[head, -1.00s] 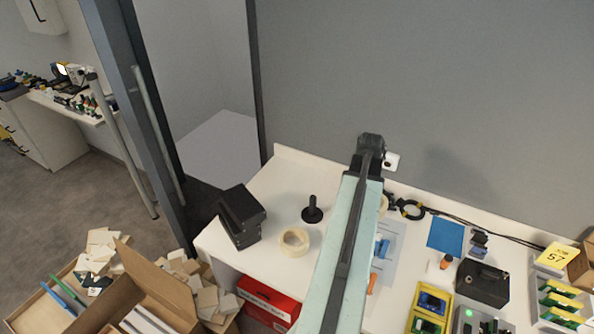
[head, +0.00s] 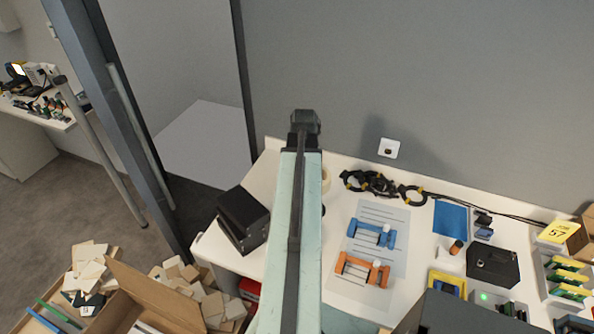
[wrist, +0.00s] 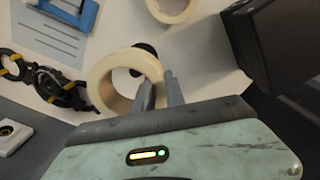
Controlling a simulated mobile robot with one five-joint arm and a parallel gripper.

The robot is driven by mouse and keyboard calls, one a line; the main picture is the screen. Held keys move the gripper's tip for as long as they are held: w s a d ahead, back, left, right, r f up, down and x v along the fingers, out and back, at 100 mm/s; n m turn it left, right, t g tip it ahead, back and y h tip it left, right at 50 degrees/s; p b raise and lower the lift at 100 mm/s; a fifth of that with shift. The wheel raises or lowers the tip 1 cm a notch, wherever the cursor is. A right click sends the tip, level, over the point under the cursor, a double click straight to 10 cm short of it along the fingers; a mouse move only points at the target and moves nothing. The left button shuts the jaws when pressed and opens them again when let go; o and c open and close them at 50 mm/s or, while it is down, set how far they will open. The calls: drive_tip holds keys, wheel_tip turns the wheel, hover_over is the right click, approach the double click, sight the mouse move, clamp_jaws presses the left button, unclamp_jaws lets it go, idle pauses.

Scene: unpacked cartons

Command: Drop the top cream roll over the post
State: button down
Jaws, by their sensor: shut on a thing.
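My gripper (wrist: 160,92) is shut on the wall of a cream roll (wrist: 104,88) and holds it up. In the head view a sliver of this roll (head: 326,178) shows to the right of my arm. The black post (wrist: 146,48) is behind the held roll in the wrist view, partly hidden by its rim. I cannot tell whether the hole is over it. In the head view my arm covers most of the post; a dark edge (head: 323,210) shows. Another cream roll (wrist: 173,8) lies on the table at the top of the wrist view, hidden in the head view.
A black box (head: 243,220) stands at the table's left edge. Black and yellow cable coils (head: 370,184) lie along the wall. A grey sheet (head: 375,215) carries blue and orange clamps (head: 362,270). A wall socket (head: 389,148) is behind.

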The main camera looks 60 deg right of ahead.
drive_tip(key=m, duration=0.1)
drive_tip(key=w+d+m, duration=0.1)
drive_tip(key=r+m+p, duration=0.1)
drive_tip(key=shift+w+d+m, duration=0.15)
drive_tip(key=shift+d+m, duration=0.1)
drive_tip(key=shift+m, duration=0.15)
drive_tip(key=shift+w+d+r+m, duration=0.15)
drive_tip(key=shift+w+m, duration=0.15)
drive_tip(key=shift+m, duration=0.5)
wheel_tip(320, 180, down, 8)
drive_tip(key=b, duration=0.8)
drive_tip(key=c, duration=0.9)
unclamp_jaws()
drive_tip(key=shift+r+p, duration=0.1)
drive_tip(key=shift+p, duration=0.2)
wheel_tip(320, 180, up, 8)
drive_tip(key=p, duration=0.8)
